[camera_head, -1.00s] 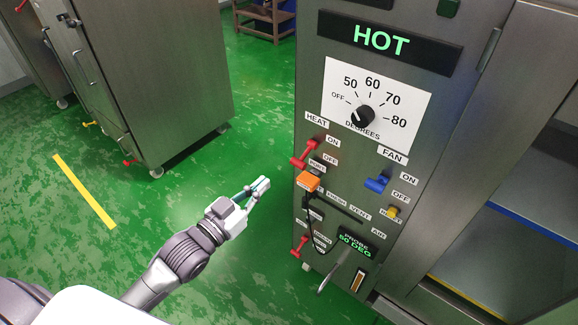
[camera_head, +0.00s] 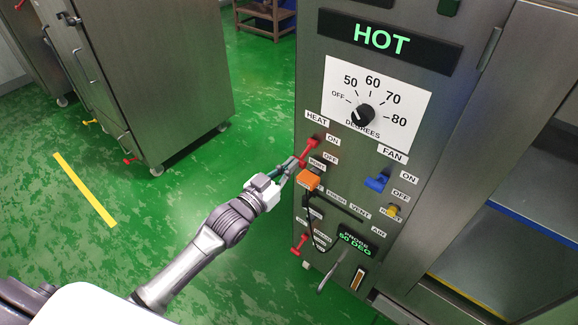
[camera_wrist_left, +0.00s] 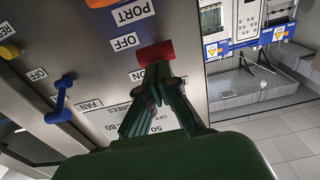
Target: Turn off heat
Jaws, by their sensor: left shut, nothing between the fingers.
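The red HEAT lever (camera_head: 311,148) is on the left side of the steel panel (camera_head: 313,85), beside the ON and OFF labels. In the left wrist view its red handle (camera_wrist_left: 155,52) lies just beyond my fingertips, between the OFF label (camera_wrist_left: 125,41) and the ON label. My left gripper (camera_head: 293,167) is shut and empty, its tips at the lever's lower end. It also shows in the left wrist view (camera_wrist_left: 159,92); contact cannot be told. The display (camera_head: 382,39) reads HOT. My right gripper is not in view.
An orange handle (camera_head: 308,181) sits just below the lever. The blue FAN lever (camera_head: 377,182) and a dial (camera_head: 361,115) are to the right. Another red lever (camera_head: 299,243) is lower down. A steel cabinet (camera_head: 160,80) stands back left; green floor (camera_head: 150,205) lies open between.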

